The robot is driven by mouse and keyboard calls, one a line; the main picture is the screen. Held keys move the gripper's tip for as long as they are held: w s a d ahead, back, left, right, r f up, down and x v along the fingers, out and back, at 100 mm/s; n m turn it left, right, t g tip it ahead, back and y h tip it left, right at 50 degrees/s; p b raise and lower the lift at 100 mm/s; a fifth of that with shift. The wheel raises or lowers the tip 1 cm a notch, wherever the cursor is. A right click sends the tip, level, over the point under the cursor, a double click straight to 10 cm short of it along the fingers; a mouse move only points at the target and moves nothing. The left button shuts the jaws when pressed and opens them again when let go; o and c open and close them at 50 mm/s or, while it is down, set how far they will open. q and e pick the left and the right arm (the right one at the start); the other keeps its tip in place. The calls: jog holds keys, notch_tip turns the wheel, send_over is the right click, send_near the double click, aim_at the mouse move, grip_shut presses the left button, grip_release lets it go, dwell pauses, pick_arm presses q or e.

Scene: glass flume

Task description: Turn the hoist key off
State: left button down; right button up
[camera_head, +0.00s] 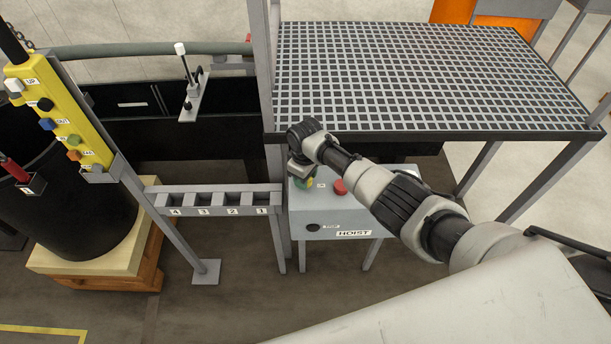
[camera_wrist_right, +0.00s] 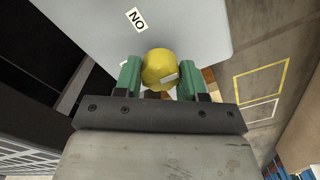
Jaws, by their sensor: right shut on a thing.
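The hoist control box (camera_head: 345,217) is a grey box on legs, below the mesh platform, with a HOIST label on its front. My right gripper (camera_head: 303,182) reaches down onto the left part of its top and hides most of the key there. In the right wrist view, the round yellow hoist key (camera_wrist_right: 158,68) sits between the green fingers of my right gripper (camera_wrist_right: 160,78), which are shut on it. A pale mark shows on the key's lower right. My left gripper is out of view.
A red button (camera_head: 340,187) is on the box top, right of my gripper. The mesh platform (camera_head: 420,80) overhangs just behind my arm. A numbered rack (camera_head: 218,200) stands left of the box. A yellow pendant (camera_head: 58,115) hangs at far left, near a black drum (camera_head: 60,205).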

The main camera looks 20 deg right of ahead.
jog(key=shift+r, duration=0.1)
jog(key=o, duration=0.9)
notch_tip(320, 180, up, 11)
jog(key=shift+f, duration=0.2)
